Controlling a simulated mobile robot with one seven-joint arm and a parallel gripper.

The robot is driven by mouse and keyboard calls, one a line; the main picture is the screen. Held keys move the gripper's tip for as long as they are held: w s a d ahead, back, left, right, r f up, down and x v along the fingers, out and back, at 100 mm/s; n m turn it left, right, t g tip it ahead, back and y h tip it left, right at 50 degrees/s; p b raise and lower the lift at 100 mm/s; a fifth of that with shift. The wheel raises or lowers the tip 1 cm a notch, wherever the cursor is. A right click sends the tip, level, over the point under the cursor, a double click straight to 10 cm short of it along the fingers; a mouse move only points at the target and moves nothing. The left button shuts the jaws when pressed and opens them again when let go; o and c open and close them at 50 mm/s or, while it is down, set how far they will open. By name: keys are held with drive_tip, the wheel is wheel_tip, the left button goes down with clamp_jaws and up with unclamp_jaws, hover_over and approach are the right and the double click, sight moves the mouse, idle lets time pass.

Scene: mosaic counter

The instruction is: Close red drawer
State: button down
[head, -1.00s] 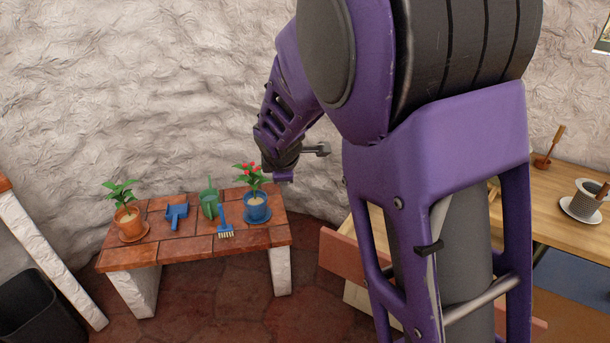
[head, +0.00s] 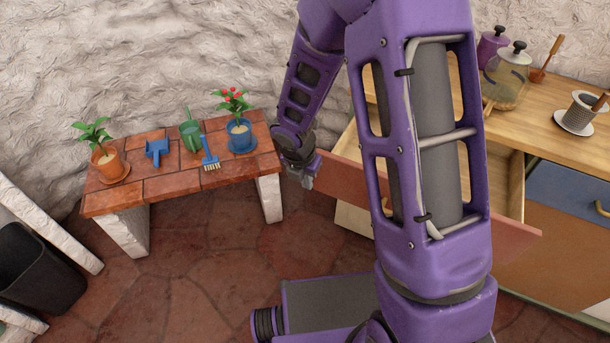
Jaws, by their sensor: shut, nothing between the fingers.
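The red drawer (head: 341,182) stands pulled out from the wooden counter at the right. Its reddish front panel faces the lower left, and part of its open wooden inside shows right of my arm. My purple arm hides the middle of the drawer front. My gripper (head: 308,182) points down just left of the panel's far left end, close to its outer face. It is small in view and looks shut and empty. I cannot tell whether it touches the panel.
A tiled bench (head: 185,183) with potted plants and small garden tools stands at the left. A black bin (head: 42,268) is at the lower left. Jars (head: 507,75) and a cup on a saucer stand on the counter (head: 550,115). A blue drawer (head: 565,190) is right of the red one.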

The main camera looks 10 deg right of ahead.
drive_tip(key=shift+w+d+f, duration=0.45)
drive_tip(key=shift+w, duration=0.2)
drive_tip(key=shift+w+d+f, duration=0.4)
drive_tip(key=shift+w, duration=0.25)
drive_tip(key=shift+w+d+f, duration=0.45)
drive_tip(key=shift+w, duration=0.2)
